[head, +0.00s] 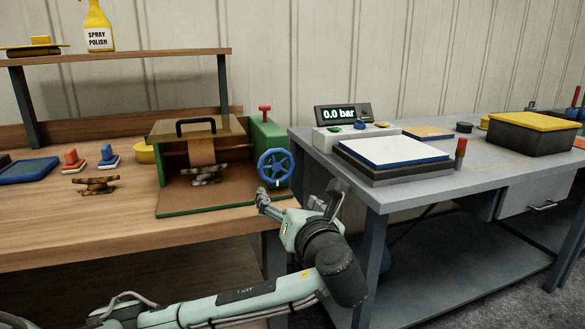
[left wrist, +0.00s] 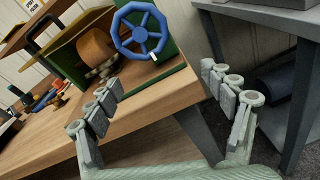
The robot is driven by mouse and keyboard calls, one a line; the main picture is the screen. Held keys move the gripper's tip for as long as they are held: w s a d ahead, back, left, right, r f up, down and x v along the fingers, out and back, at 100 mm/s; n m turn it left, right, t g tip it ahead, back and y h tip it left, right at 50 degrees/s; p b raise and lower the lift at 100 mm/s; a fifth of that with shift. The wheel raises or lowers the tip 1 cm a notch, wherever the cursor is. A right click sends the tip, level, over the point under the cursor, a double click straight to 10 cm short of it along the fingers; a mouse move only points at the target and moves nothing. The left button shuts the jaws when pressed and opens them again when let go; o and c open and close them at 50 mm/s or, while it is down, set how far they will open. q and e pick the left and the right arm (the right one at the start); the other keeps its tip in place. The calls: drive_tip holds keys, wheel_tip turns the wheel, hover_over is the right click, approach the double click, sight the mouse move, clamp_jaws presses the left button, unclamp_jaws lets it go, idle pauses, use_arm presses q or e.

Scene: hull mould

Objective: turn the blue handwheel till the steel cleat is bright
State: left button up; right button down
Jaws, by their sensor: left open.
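The blue handwheel (head: 275,167) is on the right end of a green machine (head: 268,133) on the wooden bench. It also shows in the left wrist view (left wrist: 140,32). Under the machine's lid, below a brown roll (head: 202,152), sits a dull, brown-stained cleat (head: 207,175). Another brownish cleat (head: 97,186) lies on the bench to the left. My left gripper (head: 299,198) is open and empty, just below and right of the handwheel, apart from it. In the left wrist view its fingers (left wrist: 160,85) spread below the wheel. My right gripper is not in view.
A grey table (head: 450,190) stands close on the right, with a gap between it and the wooden bench (head: 60,230). It bears a display reading 0.0 bar (head: 343,114). A spray bottle (head: 98,27) stands on the shelf.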

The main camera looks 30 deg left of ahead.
sight(277, 167)
use_arm(q)
drive_tip(key=shift+m+y, duration=0.7)
drive_tip(key=shift+y, duration=0.1)
drive_tip(key=w+a+r, duration=0.1)
drive_tip(key=a, duration=0.1)
drive_tip(key=w+a+r, duration=0.1)
drive_tip(key=w, duration=0.1)
drive_tip(key=w+a+r, duration=0.1)
drive_tip(key=a+r, duration=0.1)
drive_tip(key=shift+w+a, duration=0.15)
drive_tip(key=shift+a, duration=0.15)
drive_tip(key=shift+w+a, duration=0.15)
drive_tip(key=shift+w, duration=0.1)
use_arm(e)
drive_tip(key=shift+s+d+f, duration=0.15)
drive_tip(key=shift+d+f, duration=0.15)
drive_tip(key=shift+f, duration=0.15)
use_arm(q)
drive_tip(key=shift+c, duration=0.6)
drive_tip(key=c, duration=0.8)
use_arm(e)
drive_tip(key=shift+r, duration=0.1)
